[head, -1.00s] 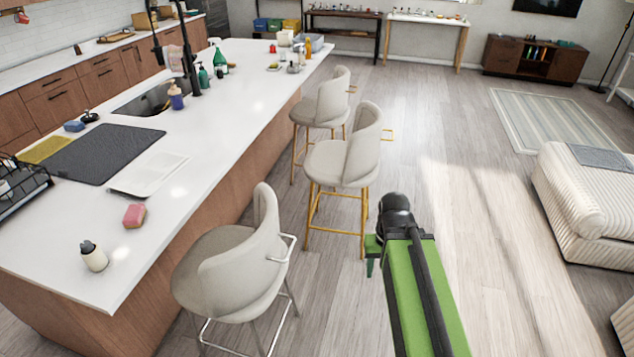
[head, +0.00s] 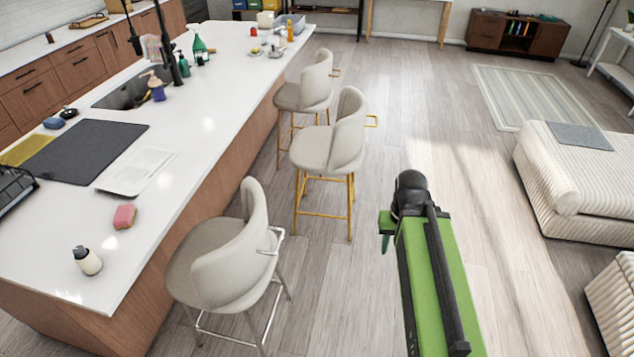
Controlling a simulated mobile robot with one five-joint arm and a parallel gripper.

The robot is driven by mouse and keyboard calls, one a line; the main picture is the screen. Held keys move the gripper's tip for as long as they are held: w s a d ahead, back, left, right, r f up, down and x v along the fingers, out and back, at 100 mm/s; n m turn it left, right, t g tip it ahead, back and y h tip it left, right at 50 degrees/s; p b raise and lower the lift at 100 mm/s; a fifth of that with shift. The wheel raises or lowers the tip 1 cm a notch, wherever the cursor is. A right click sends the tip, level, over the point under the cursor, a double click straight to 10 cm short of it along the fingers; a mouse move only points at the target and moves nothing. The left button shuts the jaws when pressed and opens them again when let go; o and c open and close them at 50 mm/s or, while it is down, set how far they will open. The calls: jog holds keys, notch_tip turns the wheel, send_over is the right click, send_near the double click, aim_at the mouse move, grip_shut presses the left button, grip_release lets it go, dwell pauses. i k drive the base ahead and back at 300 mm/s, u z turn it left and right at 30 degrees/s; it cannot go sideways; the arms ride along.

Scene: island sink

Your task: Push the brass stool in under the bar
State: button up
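The brass stool (head: 329,150) is the middle one of three in a row along the right side of the bar (head: 203,130). It has a cream seat and back and gold legs. It stands upright, clear of the bar's side, with its back and gold rear handle facing right. My gripper (head: 386,235) is at the end of my green arm, right of the stool and apart from it in the picture. Only a small green part of the gripper shows; the arm hides the rest, so its opening cannot be seen.
A chrome-legged stool (head: 225,262) stands nearer, and a stool with darker copper-toned legs (head: 305,88) stands farther. A white ribbed sofa (head: 570,190) is at the right. Wooden floor (head: 440,130) is clear between the stools and the sofa.

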aim_at(338, 149)
jog(key=z, duration=0.85)
jog(key=i, duration=3.65)
jog(key=u, duration=6)
jog(key=i, duration=0.1)
jog(key=z, duration=3.25)
jog(key=k, duration=0.15)
jog(key=u, duration=1.85)
jog(key=i, duration=0.95)
jog(key=u, duration=0.05)
